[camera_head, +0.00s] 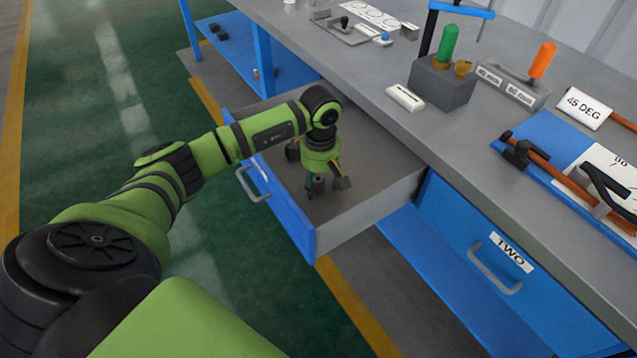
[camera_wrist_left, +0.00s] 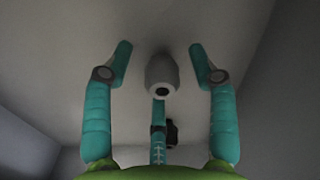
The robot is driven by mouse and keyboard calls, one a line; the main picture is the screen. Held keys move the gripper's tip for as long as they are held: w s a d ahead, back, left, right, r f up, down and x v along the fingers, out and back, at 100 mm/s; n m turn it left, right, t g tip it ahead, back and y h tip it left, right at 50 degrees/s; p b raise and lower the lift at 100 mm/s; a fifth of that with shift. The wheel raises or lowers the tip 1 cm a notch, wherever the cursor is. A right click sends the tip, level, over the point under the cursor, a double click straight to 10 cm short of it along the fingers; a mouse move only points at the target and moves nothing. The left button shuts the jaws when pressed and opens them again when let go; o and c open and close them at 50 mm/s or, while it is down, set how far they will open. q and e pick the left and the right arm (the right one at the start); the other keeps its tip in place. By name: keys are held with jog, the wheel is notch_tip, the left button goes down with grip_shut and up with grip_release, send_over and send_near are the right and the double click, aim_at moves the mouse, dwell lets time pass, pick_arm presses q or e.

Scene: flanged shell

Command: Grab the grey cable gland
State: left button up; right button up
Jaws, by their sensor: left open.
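The grey cable gland (camera_wrist_left: 161,76) is a small rounded piece with a dark hole in its end. In the left wrist view it lies between the teal fingers of my left gripper (camera_wrist_left: 160,54), with gaps to the left and right fingers. In the head view my left gripper (camera_head: 324,181) points down into the open drawer (camera_head: 372,208), and the gland (camera_head: 319,183) shows partly among the fingers. The left gripper is open and empty. A teal finger in the lower middle of the wrist view is close to the gland; I cannot tell if it touches. My right gripper is not in view.
The drawer walls surround my gripper, and the grey worktop (camera_head: 400,130) overhangs the back. A closed drawer marked TWO (camera_head: 512,252) is to the right. A dark block (camera_head: 443,84) with a green handle stands on the worktop. A small dark item (camera_wrist_left: 172,132) shows in the wrist view.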

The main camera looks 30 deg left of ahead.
pick_arm(q)
jog(key=c, duration=1.1)
